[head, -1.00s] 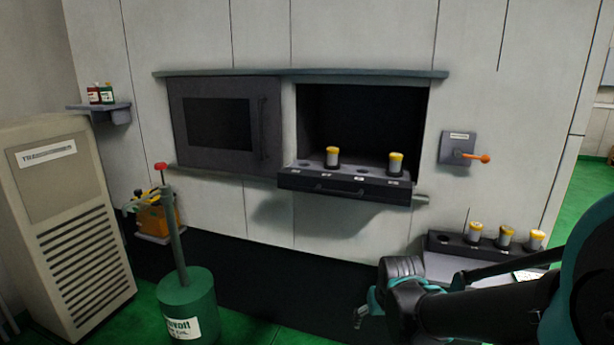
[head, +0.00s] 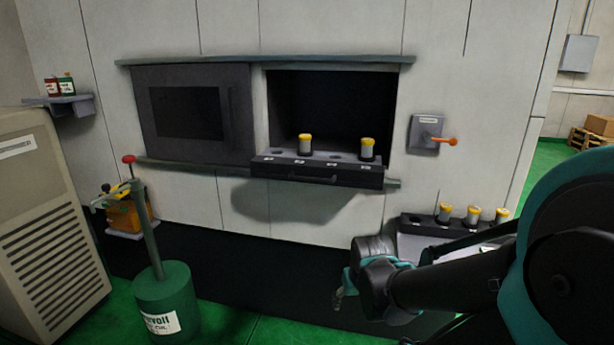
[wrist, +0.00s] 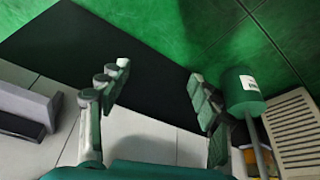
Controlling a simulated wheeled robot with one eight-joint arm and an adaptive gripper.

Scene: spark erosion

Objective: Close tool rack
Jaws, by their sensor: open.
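The tool rack (head: 318,173) is a dark drawer with a front handle, pulled out of the dark opening (head: 330,108) in the wall. Two yellow-topped cylinders (head: 305,144) (head: 367,149) stand in its holes, and other holes are empty. My gripper (head: 340,298) hangs low in front of the wall, below and to the right of the rack, apart from it. In the wrist view my gripper (wrist: 158,100) is open, with nothing between its fingers. The rack cannot be made out for certain in the wrist view.
A dark sliding door (head: 190,112) covers the left part. An orange-handled switch (head: 428,135) is right of the opening. A lower shelf (head: 425,226) holds several yellow-topped cylinders. A green drum with a pole (head: 168,300) and a grey vented cabinet (head: 45,220) stand left.

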